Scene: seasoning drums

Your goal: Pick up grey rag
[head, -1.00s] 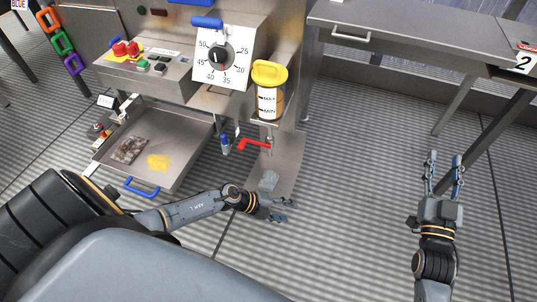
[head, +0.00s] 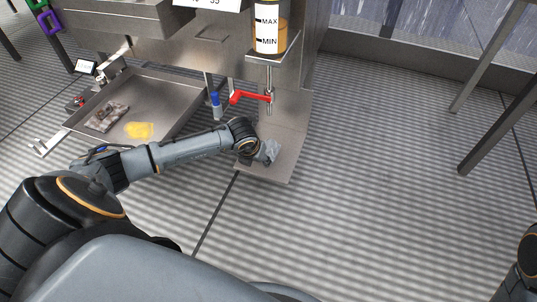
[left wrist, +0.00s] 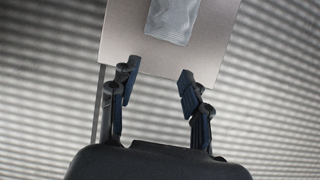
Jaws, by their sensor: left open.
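The grey rag (head: 272,150) is a small crumpled pale grey cloth on a metal plate (head: 285,125) on the floor. It also shows at the top of the left wrist view (left wrist: 173,20), lying on the plate. My left gripper (left wrist: 155,72) is open and empty, its fingertips over the plate's near edge, with the rag ahead of them and apart. In the head view my left wrist is beside the rag and the fingers are hardly visible. My right gripper is out of view; only part of that arm shows at the right edge.
A metal tray (head: 175,92) at the left holds a brownish patterned piece (head: 107,117) and a yellow patch (head: 139,130). A red valve handle (head: 249,97) and a blue-capped item (head: 215,104) are above the plate. Floor to the right is clear, up to table legs.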

